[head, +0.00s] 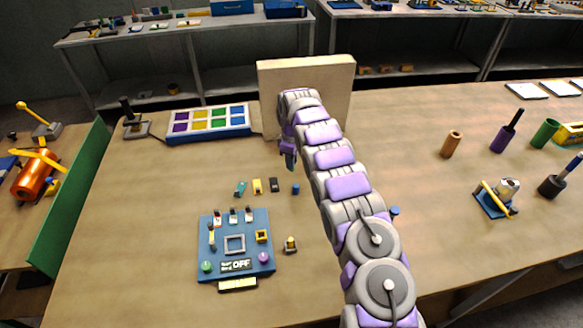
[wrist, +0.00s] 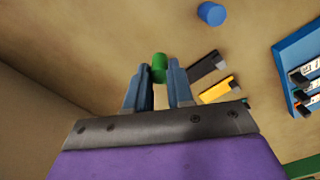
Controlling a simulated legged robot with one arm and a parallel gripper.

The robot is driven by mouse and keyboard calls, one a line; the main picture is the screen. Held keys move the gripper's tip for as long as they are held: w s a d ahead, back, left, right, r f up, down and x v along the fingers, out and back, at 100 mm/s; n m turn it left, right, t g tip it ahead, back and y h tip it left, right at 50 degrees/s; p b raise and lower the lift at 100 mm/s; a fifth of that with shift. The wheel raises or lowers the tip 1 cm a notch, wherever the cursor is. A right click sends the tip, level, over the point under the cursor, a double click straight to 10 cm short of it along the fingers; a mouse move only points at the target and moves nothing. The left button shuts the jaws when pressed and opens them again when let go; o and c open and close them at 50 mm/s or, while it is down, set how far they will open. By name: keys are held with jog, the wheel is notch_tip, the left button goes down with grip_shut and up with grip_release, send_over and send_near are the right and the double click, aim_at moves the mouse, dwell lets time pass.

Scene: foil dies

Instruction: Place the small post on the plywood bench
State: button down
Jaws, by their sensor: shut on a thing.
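My gripper (wrist: 158,80) is shut on a small green post (wrist: 160,62), whose round end shows between the blue fingertips in the wrist view. In the head view my gripper (head: 290,160) points down over the plywood bench (head: 130,220), just in front of an upright tan board; the post cannot be made out there. The post appears above the bench top; the exact gap cannot be told. A small blue cylinder (head: 296,189), also in the wrist view (wrist: 212,13), stands on the bench nearby.
Dark, yellow (head: 258,186) and teal (head: 240,189) pieces lie near the blue cylinder. A blue switch panel (head: 236,244) is in front, a tray of coloured squares (head: 208,123) at back left, the tan board (head: 342,75) behind. Bench is clear at left front.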

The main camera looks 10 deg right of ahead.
notch_tip(320, 180, down, 4)
jog(key=shift+w+a+r+b, duration=0.1)
jog(key=shift+r+b, duration=0.05)
jog(key=shift+b, duration=0.5)
jog(key=shift+r, duration=0.15)
jog(key=c, duration=1)
grip_release()
